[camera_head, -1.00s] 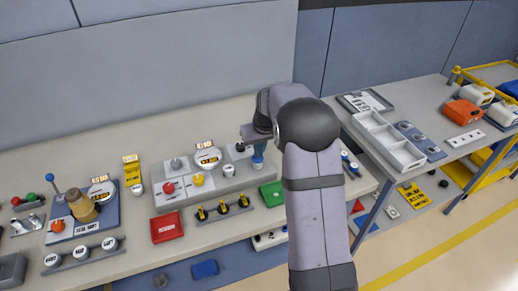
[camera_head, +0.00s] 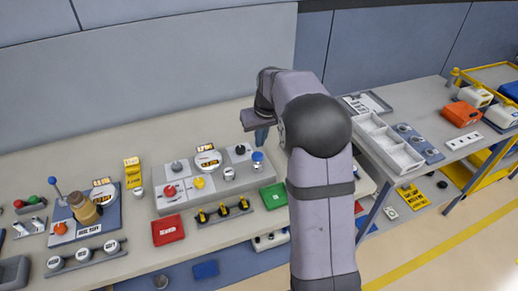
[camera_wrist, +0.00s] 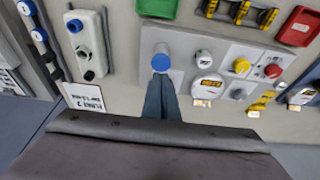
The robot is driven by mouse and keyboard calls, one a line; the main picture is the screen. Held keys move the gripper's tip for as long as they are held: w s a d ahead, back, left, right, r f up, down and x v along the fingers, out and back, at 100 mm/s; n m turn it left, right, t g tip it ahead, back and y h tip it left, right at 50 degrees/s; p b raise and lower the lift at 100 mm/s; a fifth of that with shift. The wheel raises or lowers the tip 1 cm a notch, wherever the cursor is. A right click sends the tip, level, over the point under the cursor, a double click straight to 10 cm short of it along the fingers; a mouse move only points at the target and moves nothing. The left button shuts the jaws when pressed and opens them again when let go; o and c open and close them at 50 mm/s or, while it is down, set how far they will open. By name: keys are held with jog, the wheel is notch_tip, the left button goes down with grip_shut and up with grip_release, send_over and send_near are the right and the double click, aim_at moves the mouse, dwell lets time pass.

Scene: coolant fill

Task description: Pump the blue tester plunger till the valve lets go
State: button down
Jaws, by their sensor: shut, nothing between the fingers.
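The blue-topped plunger (camera_head: 258,157) stands upright at the right end of the grey tester panel (camera_head: 190,199). In the wrist view the blue plunger (camera_wrist: 161,62) is just beyond my fingertips. My gripper (camera_head: 262,140) is above the plunger in the head view, its fingers pointing down, shut and empty. In the wrist view my gripper's fingers (camera_wrist: 161,84) are together, with the tips close to the plunger; a small gap cannot be judged there. A round gauge (camera_head: 208,159) with an orange display sits on the panel; its reading is too small to make out.
A green tray (camera_head: 273,196) and a red tray (camera_head: 167,230) lie in front. A white divided bin (camera_head: 388,145) stands at right.

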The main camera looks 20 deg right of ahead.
jog(key=b+v, duration=0.1)
jog(key=v, duration=0.5)
jog(key=shift+w+r+b, duration=0.1)
jog(key=shift+b, duration=0.3)
dwell(1.3)
notch_tip(320, 180, up, 2)
jog(key=shift+r+b, duration=0.2)
jog(key=shift+b, duration=0.9)
